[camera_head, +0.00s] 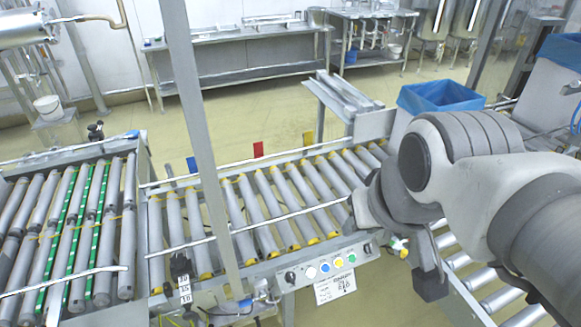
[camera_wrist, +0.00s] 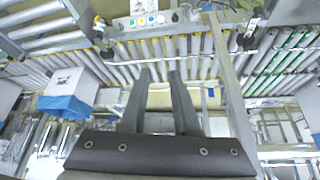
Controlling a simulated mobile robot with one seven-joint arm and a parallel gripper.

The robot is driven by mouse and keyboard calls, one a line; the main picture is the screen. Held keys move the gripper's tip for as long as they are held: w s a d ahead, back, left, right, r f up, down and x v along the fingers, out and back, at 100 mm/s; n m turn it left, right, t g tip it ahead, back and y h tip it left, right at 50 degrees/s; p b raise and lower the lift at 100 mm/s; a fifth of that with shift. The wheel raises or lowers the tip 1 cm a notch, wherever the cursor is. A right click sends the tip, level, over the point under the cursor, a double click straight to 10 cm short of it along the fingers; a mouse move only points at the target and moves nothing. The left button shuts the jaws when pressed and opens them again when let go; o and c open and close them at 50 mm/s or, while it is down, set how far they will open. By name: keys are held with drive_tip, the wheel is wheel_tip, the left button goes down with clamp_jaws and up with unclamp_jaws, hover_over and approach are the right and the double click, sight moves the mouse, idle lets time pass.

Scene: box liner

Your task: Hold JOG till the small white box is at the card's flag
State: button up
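The control panel (camera_head: 325,267) is on the front rail of the roller conveyor, with a row of white, blue, yellow and green buttons between dark knobs. It also shows upside down at the top of the wrist view (camera_wrist: 150,21). A white card (camera_head: 335,287) hangs below it; its writing is too small to read surely. A blue flag (camera_head: 192,164), a red flag (camera_head: 258,149) and a yellow flag (camera_head: 308,138) stand along the far rail. I cannot make out a small white box on the rollers. My gripper (camera_wrist: 161,72) has its two fingers apart, with nothing between them.
A blue-lined box (camera_head: 440,96) stands at the conveyor's far right; another blue liner (camera_head: 562,50) is beyond. A grey post (camera_head: 200,130) crosses in front of the rollers. Green-striped rollers (camera_head: 75,235) lie at the left. My arm covers the right side.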

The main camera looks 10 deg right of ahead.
clamp_jaws()
idle(1.1)
